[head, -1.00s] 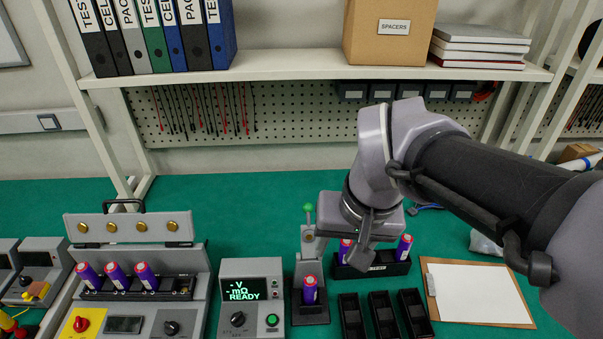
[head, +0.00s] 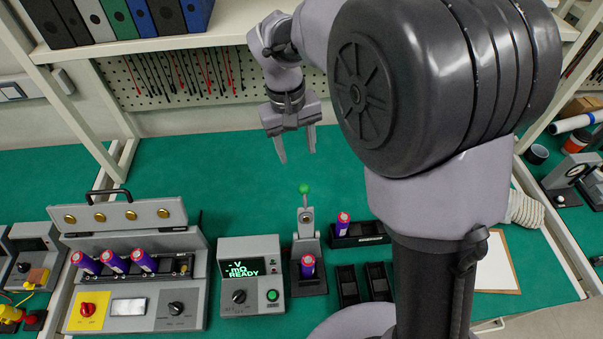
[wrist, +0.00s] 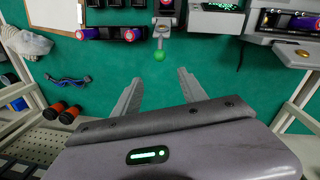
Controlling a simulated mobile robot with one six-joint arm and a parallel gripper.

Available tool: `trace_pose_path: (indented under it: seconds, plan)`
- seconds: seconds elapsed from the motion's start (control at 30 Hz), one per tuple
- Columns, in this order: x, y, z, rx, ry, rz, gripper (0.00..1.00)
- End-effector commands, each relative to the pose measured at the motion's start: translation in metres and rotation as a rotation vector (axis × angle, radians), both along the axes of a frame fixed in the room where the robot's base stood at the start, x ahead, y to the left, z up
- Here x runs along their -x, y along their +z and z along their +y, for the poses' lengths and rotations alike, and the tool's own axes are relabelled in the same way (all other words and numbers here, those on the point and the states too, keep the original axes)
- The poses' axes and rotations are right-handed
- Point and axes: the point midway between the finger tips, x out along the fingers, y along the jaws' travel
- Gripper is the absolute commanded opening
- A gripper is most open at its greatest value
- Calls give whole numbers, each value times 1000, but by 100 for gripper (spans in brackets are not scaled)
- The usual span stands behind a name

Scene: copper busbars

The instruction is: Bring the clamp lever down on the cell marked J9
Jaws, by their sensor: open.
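The clamp lever (head: 305,212) stands upright with a green knob (head: 304,188) on top, on a small dark-based test fixture (head: 308,285). A purple cell (head: 308,266) with a pinkish-red end stands in that fixture, in front of the lever; no J9 mark is readable. My gripper (head: 297,156) points down, open and empty, above and behind the green knob in the head view. In the wrist view the knob (wrist: 160,57) shows beyond the gap between the open fingertips (wrist: 160,76), apart from both. The cell there is partly cut off by the picture's top edge.
A meter reading READY (head: 250,277) stands left of the fixture, and a busbar station (head: 140,265) with several cells farther left. The shelf (head: 200,42) overhangs behind; green mat is clear behind the lever.

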Motion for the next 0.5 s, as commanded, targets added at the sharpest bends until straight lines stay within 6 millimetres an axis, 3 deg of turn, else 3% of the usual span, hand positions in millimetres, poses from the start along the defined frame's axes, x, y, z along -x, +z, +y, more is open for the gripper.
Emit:
trace_pose_path:
  seconds: [0.03,0.3,0.5]
  plan:
    - [0,-20,-2,1,-1,4,50]
    - [-1,-100,-10,0,-2,4,50]
    - [-3,-134,-14,-1,-2,1,50]
